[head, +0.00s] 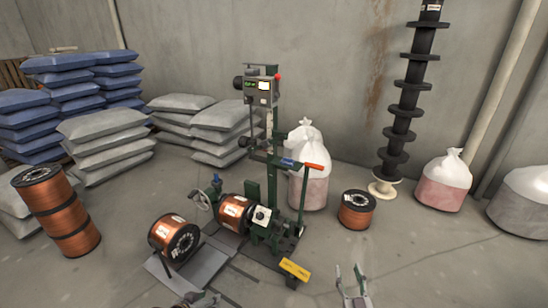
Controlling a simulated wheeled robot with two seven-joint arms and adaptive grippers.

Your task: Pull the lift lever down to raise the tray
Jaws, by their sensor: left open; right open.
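A green winding machine (252,190) stands on the floor at the centre. An orange-red handle (315,167) sits at the top of an upright bar on its right side; it looks like the lift lever. A grey plate (210,262), seemingly the tray, lies low at the machine's left front. A copper spool (173,237) rests at this plate, and another copper spool (235,212) sits in the machine. My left gripper (203,297) is at the bottom edge, partly cut off, open, below the plate. My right gripper (348,269) is open and empty, below and right of the handle, touching nothing.
A yellow pedal or plate (295,269) sticks out at the machine's front. A stack of copper spools (57,210) stands at left, a single spool (357,209) at right. Sacks (105,145) and white bags (443,183) line the wall. The right foreground floor is clear.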

